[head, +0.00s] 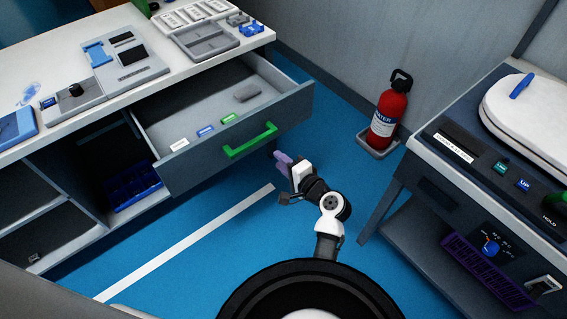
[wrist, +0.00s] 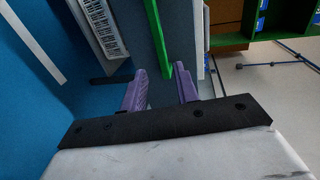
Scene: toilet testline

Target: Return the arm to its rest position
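My gripper (head: 281,160) is at the end of my arm, in front of the open drawer (head: 215,135) and to the right of its green handle (head: 250,141). In the wrist view my gripper (wrist: 161,70) shows two purple fingers standing apart with no object held between them. The green handle (wrist: 161,38) shows there beyond the fingertips, its lower end lined up with the gap. In the head view the gripper looks apart from the handle. My arm is extended forward over the blue floor.
A red fire extinguisher (head: 388,112) stands by the wall, right of my gripper. A grey test bench (head: 450,190) is at the right. A white-topped counter (head: 60,80) with parts on it is at the left. Blue floor (head: 220,260) lies clear between them.

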